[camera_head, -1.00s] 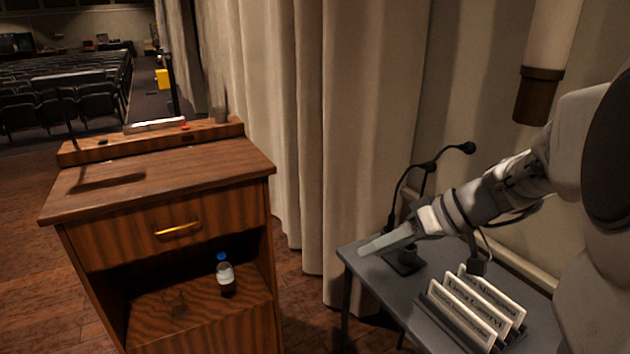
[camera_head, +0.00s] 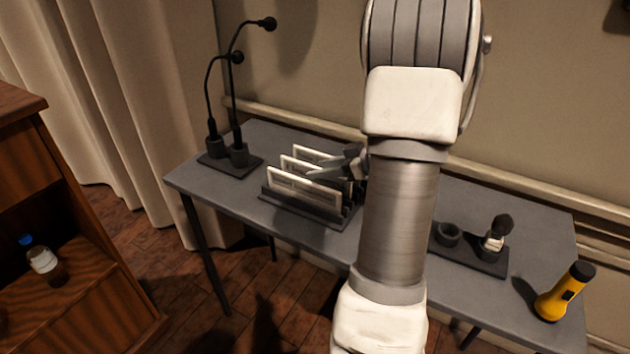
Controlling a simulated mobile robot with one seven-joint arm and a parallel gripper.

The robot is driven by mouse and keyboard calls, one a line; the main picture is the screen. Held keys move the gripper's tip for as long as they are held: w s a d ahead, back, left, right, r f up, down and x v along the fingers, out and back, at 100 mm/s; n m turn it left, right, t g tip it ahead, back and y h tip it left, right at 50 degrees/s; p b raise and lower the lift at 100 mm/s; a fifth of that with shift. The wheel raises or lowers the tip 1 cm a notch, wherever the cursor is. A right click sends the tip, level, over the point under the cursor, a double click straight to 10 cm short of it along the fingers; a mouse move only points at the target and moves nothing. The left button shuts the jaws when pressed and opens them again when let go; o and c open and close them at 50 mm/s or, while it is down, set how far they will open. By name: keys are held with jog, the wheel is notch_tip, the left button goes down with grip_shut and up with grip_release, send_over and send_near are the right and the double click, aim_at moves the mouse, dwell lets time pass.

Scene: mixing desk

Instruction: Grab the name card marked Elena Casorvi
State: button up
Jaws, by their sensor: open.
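Three white name cards stand upright in a dark slotted rack on the grey table: a front card (camera_head: 290,188), a middle card (camera_head: 292,167) and a back card (camera_head: 306,152). The rack (camera_head: 305,213) shows below them. The lettering is too small to read now; a second ago the middle card seemed to read Elena Casorvi. My gripper (camera_head: 326,173) is open at the right part of the cards, close to the middle one. My arm hides the rack's right side and part of the gripper. I cannot tell whether a card is between the fingers or touched.
Two gooseneck microphones (camera_head: 238,155) stand at the table's left end. A dark holder (camera_head: 470,258) with a small microphone (camera_head: 495,236) is right of my arm. A yellow flashlight (camera_head: 560,295) stands at the right. A wooden lectern with a bottle (camera_head: 42,262) is at far left.

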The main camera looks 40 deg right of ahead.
aim_at(305, 169)
jog(key=x, duration=0.5)
jog(key=shift+w+r+b, duration=0.1)
jog(key=shift+w+b, duration=0.2)
jog(key=shift+w, duration=0.05)
grip_shut()
